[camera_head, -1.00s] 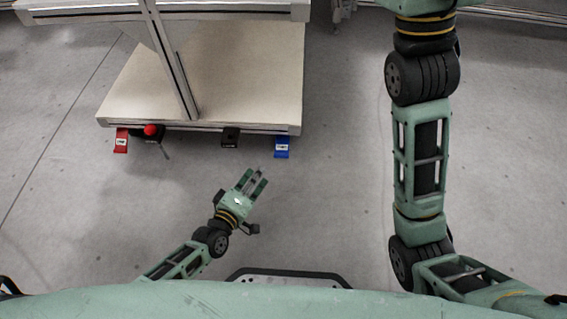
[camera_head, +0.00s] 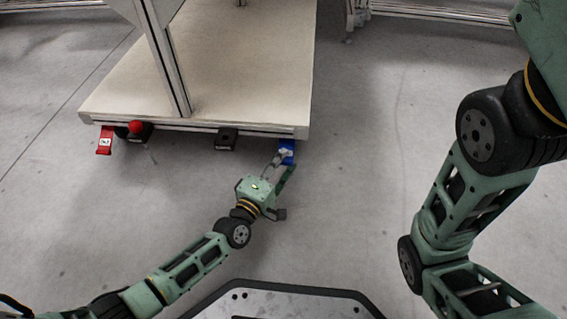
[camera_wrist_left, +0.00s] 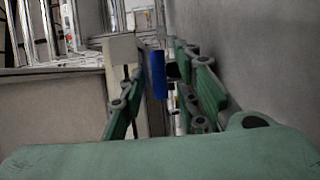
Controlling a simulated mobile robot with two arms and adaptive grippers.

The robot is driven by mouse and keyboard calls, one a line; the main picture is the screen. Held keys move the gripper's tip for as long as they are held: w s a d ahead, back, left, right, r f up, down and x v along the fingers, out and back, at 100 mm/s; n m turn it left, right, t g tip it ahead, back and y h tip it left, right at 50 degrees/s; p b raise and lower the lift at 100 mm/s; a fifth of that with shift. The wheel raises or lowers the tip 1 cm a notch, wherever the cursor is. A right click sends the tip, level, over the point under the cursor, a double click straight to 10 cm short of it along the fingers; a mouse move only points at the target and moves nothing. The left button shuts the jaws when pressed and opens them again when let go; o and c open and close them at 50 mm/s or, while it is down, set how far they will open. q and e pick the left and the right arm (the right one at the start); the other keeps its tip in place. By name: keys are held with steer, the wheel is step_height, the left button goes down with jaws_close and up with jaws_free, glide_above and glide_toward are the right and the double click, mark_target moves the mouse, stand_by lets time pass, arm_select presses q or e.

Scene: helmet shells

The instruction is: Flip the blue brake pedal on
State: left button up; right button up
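The blue brake pedal (camera_head: 288,148) sits at the right front corner of the cart's low edge, partly covered by my left gripper's fingers. It also shows in the left wrist view as a blue piece (camera_wrist_left: 158,75) between the fingers. My left gripper (camera_head: 281,166) is open, its fingertips at the pedal, one finger to each side of it in the wrist view. Whether a finger touches the pedal I cannot tell. My right arm stands at the right of the head view; its gripper is out of view.
The cart's pale wooden deck (camera_head: 235,75) has an upright metal post. Along its front edge are a red pedal (camera_head: 104,141), a red knob (camera_head: 135,126) and a black pedal (camera_head: 227,140). Grey floor (camera_head: 350,190) is free to the right of the cart.

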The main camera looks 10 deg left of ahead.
arm_select(q)
steer(key=shift+w+d, duration=0.25)
steer(key=shift+w, duration=0.45)
jaws_close()
